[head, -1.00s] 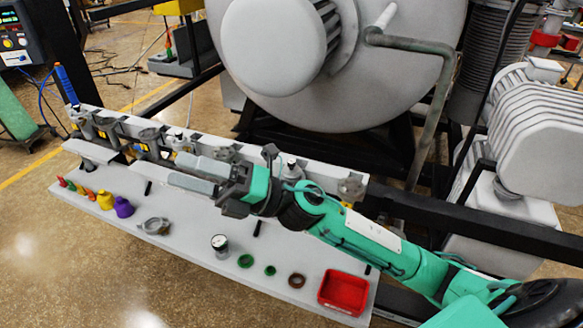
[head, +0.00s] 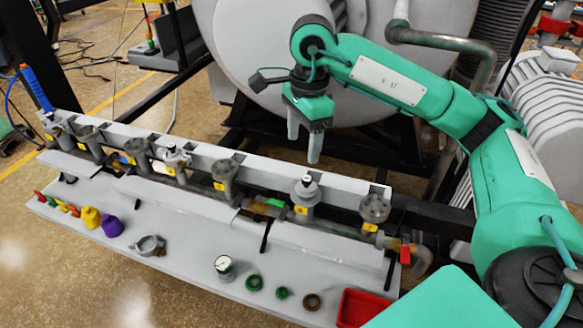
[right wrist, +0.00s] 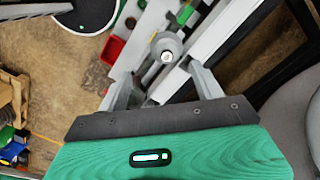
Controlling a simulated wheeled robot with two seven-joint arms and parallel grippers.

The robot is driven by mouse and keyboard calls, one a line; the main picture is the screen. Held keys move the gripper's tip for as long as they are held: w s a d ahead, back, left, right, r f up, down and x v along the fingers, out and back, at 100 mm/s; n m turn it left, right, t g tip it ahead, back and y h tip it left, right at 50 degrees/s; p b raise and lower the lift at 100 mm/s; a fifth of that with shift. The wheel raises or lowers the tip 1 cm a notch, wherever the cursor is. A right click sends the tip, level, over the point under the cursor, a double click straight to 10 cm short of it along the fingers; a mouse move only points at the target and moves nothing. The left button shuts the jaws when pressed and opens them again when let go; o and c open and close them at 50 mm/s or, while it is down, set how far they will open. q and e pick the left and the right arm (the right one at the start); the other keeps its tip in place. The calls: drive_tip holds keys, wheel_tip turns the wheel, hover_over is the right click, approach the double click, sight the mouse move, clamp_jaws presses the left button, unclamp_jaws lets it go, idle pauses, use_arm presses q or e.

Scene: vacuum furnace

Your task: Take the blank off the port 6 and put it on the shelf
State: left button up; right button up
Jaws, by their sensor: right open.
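A row of grey upright ports with yellow tags runs along the pipe rail; the tag numbers are too small to read. One port (head: 305,190) right of the middle carries a pale capped top with a small knob. The port at the right end (head: 374,210) has a flat grey flange top. My right gripper (head: 304,146) points down, open and empty, above and behind the rail. In the right wrist view, a round grey fitting with a pale centre (right wrist: 167,57) shows beyond and between the open fingers, apart from them. The grey shelf (head: 190,262) lies in front of the rail. My left gripper is out of view.
The shelf holds a red tray (head: 362,307), a gauge (head: 224,266), green and brown rings, a grey clamp (head: 148,246), and purple and yellow pieces. Bare shelf shows between them. The large furnace body (head: 255,45) stands behind my right gripper.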

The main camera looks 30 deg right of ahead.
drive_tip(key=d, duration=0.1)
drive_tip(key=p, duration=0.1)
hover_over(307, 178)
drive_tip(key=shift+h, duration=0.4)
drive_tip(key=f, duration=0.5)
drive_tip(key=shift+s+f, duration=0.25)
drive_tip(key=shift+f, duration=0.1)
wheel_tip(307, 178, down, 3)
drive_tip(key=shift+w+a+r+p, duration=0.1)
drive_tip(key=shift+p, duration=0.6)
drive_tip(key=f, duration=0.2)
drive_tip(key=f+p, duration=0.1)
drive_tip(key=shift+w+f, duration=0.2)
drive_tip(key=shift+f, duration=0.35)
drive_tip(key=c, duration=0.9)
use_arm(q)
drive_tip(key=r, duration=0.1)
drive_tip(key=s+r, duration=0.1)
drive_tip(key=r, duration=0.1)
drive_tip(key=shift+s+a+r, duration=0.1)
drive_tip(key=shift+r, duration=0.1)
use_arm(e)
drive_tip(key=shift+c, duration=1.1)
